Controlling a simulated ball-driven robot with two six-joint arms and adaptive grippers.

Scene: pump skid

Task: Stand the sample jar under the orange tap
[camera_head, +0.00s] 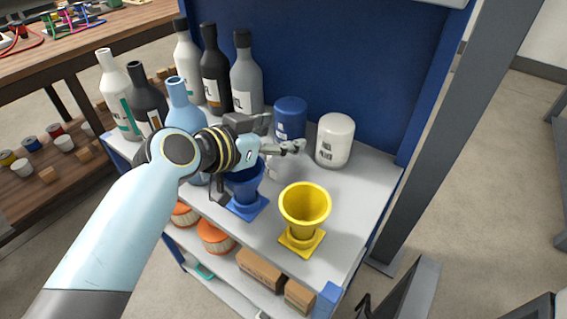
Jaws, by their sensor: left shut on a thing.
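My left gripper (280,140) reaches in from the left over the grey shelf top, between the bottles and the two canisters. It is shut on a small, pale, clear-looking thing, which seems to be the sample jar (273,166). The jar is mostly hidden by the fingers and the blue funnel, and I cannot tell whether it touches the shelf. No orange tap shows in this view. My right gripper is not in view.
A blue funnel (246,190) and a yellow funnel (305,206) stand in front. Blue (290,117) and white (335,139) canisters stand behind, and several bottles at left. The shelf top (365,185) is clear at right. A dark post (440,130) rises beyond it.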

